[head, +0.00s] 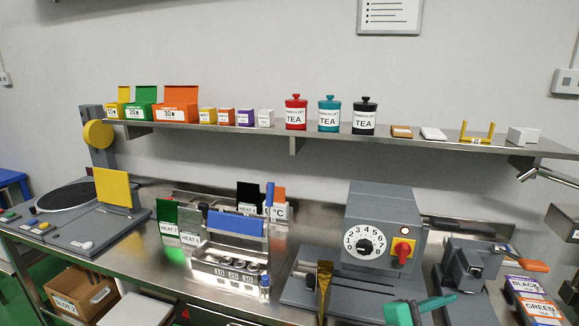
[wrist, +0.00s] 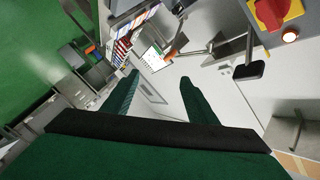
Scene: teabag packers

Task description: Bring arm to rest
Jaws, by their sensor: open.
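My gripper (wrist: 160,88) shows in the wrist view with its two dark green fingers apart. Nothing is held between them. Behind the fingers are a pale surface and parts of the bench equipment. The grey machine (head: 375,213) with a numbered dial has a red switch (head: 402,250) on a yellow plate. That red switch also shows at the top right of the wrist view (wrist: 270,12).
A steel bench (head: 140,255) carries a rack (head: 230,270), a turntable station (head: 65,197) and a grey press (head: 470,262). A wall shelf (head: 300,131) holds boxes and tea canisters. A cardboard box (head: 75,290) is lower left.

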